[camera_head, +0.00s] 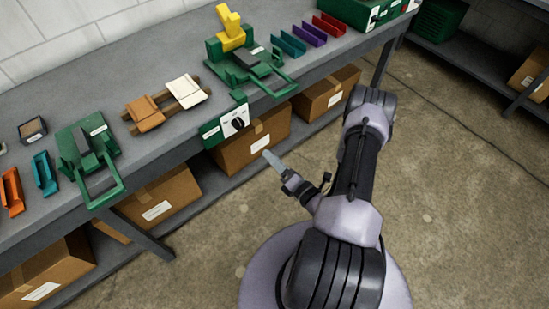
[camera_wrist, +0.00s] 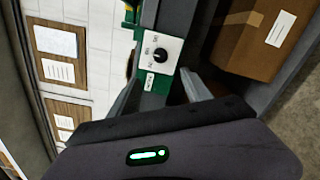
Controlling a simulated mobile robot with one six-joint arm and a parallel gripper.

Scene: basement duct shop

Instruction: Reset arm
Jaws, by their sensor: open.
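My gripper (camera_head: 276,162) is in front of the workbench (camera_head: 160,149), over the floor and apart from the bench edge. It is empty. In the wrist view its two grey fingers (camera_wrist: 160,92) stand apart with nothing between them. Past the fingers is a switch box with a black dial (camera_wrist: 160,54). The same dial box (camera_head: 234,122) hangs on the bench's front edge in the head view, up and left of my gripper. My arm reaches up from the base and folds back down to the left.
On the bench are a green press with a yellow block (camera_head: 231,28), a second green fixture (camera_head: 88,155), a brown and white part on a rack (camera_head: 166,103), and several coloured channels (camera_head: 310,34). Cardboard boxes (camera_head: 253,138) fill the lower shelf. The floor (camera_head: 455,170) at right is clear.

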